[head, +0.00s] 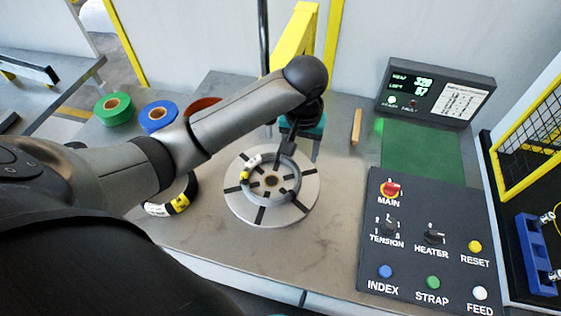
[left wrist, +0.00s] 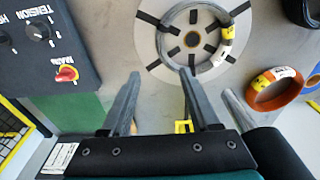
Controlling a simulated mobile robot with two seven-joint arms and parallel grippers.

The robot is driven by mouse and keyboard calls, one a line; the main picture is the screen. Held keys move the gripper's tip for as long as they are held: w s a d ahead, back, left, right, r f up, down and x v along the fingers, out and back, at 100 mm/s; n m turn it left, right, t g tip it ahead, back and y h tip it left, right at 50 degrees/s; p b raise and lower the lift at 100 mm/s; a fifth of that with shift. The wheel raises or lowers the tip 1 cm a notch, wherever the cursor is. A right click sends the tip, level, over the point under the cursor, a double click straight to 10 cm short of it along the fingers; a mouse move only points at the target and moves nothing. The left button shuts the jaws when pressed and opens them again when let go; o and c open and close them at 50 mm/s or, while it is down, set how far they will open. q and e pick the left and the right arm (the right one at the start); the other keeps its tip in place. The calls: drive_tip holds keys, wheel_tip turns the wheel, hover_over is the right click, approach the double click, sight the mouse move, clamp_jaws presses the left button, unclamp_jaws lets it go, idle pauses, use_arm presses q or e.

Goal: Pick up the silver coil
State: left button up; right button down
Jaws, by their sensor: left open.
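The silver coil (head: 297,183) is a grey ring with a white and yellow label, lying flat on the round pale turntable (head: 243,207) with black radial slots. In the left wrist view the coil (left wrist: 164,49) is at the top, just beyond the fingertips. My left gripper (head: 284,158) reaches down over the far edge of the coil, partly hiding it. In the left wrist view its two fingers (left wrist: 160,76) are apart with nothing between them. I cannot tell whether a fingertip touches the coil. My right gripper is not in view.
Green (head: 114,108) and blue (head: 158,116) rolls, an orange coil (left wrist: 277,94) and a black coil (head: 182,203) lie left of the turntable in the head view. A control panel (head: 410,262) and a display box (head: 435,92) stand right. A wooden stick (head: 356,127) lies behind.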

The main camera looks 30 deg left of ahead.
use_arm(q)
approach(297, 181)
wheel_tip(297, 181, down, 4)
drive_tip(key=shift+w+d+r+b, duration=0.15)
drive_tip(key=shift+r+b, duration=0.1)
drive_tip(key=shift+b, duration=0.55)
drive_tip(key=shift+w+f, duration=0.1)
drive_tip(key=shift+f, duration=0.7)
drive_tip(key=f, duration=0.3)
drive_tip(key=f+b, duration=0.1)
drive_tip(key=shift+w+f, duration=0.2)
drive_tip(key=shift+w, duration=0.1)
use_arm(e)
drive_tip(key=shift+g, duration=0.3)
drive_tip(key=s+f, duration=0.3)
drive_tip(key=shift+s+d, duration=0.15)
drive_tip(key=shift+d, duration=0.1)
use_arm(q)
drive_tip(key=shift+c, duration=0.3)
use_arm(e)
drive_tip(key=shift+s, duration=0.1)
use_arm(q)
drive_tip(key=shift+c, duration=0.9)
drive_tip(key=shift+a, duration=0.2)
clamp_jaws()
